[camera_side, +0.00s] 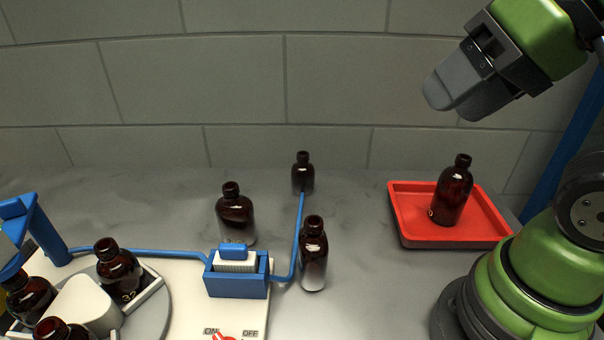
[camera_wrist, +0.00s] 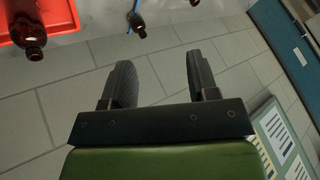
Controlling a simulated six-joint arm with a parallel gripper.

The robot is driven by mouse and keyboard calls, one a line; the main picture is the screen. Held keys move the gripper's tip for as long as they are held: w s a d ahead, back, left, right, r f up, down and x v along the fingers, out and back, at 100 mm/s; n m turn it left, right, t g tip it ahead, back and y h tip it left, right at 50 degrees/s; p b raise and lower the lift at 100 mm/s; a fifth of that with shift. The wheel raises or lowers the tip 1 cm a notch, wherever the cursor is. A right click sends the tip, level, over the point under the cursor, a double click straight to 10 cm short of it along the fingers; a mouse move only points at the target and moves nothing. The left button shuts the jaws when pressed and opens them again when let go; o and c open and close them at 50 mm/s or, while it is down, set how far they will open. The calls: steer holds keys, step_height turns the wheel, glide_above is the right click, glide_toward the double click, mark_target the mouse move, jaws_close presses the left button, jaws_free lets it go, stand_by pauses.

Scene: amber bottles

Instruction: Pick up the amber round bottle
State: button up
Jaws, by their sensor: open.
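Several amber round bottles are in the side view. One bottle (camera_side: 452,191) stands upright in the red tray (camera_side: 421,241) at the right. Three more stand on the grey table: one at the back (camera_side: 303,174), one left of it (camera_side: 236,216), and one nearer the front (camera_side: 313,256). The tray bottle (camera_wrist: 30,36) shows at that view's top left.
A round turntable at the lower left holds several bottles (camera_side: 117,271) around a white block (camera_side: 88,302). A blue fixture (camera_side: 236,284) with a blue rail (camera_side: 298,235) stands by the table bottles. A tiled wall (camera_side: 330,80) is behind. Table between front bottle and tray is clear.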

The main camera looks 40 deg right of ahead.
mark_target(301, 153)
steer(key=shift+o, duration=0.4)
steer(key=w+d+f+m+t+h, duration=0.1)
steer(key=w+f+t, duration=0.15)
steer(key=w, duration=0.65)
steer(key=w+d+f+m+t+h, duration=0.1)
steer(key=w+f, duration=0.2)
steer(key=w, duration=0.6)
steer(key=w+d+f+t+h, duration=0.1)
steer(key=w+f, duration=0.2)
steer(key=f, duration=0.2)
steer(key=w+d+f+n+t+h, duration=0.1)
steer(key=w+d+f+h, duration=0.1)
steer(key=f, duration=0.4)
steer(key=w+d+f+t+h, duration=0.1)
steer(key=w+d+f+h, duration=0.1)
steer(key=w+f, duration=0.3)
steer(key=shift+d+f, duration=0.2)
steer(key=shift+f, duration=0.4)
steer(key=shift+n+h, duration=0.3)
steer(key=shift+h, duration=0.1)
steer(key=shift+f+x, duration=0.15)
steer(key=shift+x, duration=1.15)
steer(key=shift+f+x, duration=0.15)
steer(key=shift+x, duration=1.15)
